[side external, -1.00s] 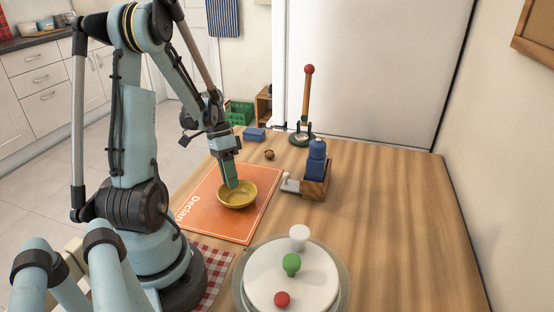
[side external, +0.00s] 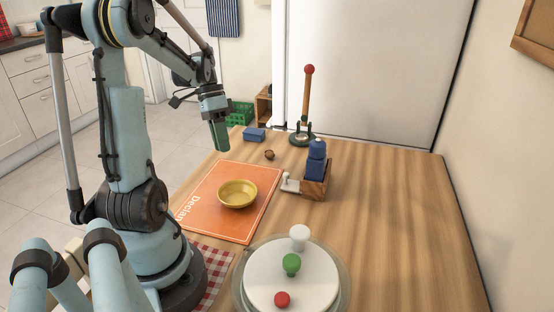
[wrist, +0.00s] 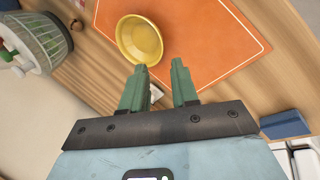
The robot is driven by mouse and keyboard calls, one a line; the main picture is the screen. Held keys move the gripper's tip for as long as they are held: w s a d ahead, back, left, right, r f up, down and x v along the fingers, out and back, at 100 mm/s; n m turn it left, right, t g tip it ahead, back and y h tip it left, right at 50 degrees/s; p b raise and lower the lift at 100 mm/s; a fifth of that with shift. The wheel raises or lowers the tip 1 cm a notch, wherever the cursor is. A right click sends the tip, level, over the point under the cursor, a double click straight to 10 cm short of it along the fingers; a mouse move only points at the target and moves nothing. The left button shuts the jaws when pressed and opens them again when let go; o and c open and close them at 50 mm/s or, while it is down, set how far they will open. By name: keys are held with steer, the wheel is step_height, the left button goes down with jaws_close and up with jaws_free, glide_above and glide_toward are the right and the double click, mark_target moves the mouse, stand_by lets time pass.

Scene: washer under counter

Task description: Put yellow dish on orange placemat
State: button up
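The yellow dish (side external: 237,193) sits upright on the orange placemat (side external: 210,215), near its middle right in the side view. The placemat lies flat on the wooden table and carries white lettering. My gripper (side external: 222,148) is raised above and behind the dish, clear of it. In the wrist view the dish (wrist: 140,40) lies on the placemat (wrist: 215,45) beyond my fingertips. The two green fingers (wrist: 158,66) stand apart with nothing between them.
A wooden holder with a blue bottle (side external: 316,160) stands right of the placemat. A paper-towel-like stand with a red knob (side external: 308,100) and a blue block (side external: 254,134) are at the back. A round white lid with knobs (side external: 290,275) is in front. The table's right side is clear.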

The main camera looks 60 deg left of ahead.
steer(key=w+d+r+t+y, duration=0.1)
steer(key=w+d+t+y, duration=0.1)
steer(key=d, duration=1)
steer(key=w+d+r+t+y, duration=0.2)
steer(key=w+d+t, duration=0.3)
steer(key=d, duration=0.7)
steer(key=shift+w+d+r+y, duration=0.3)
steer(key=shift+w+d+y, duration=0.05)
steer(key=shift+w+y, duration=0.05)
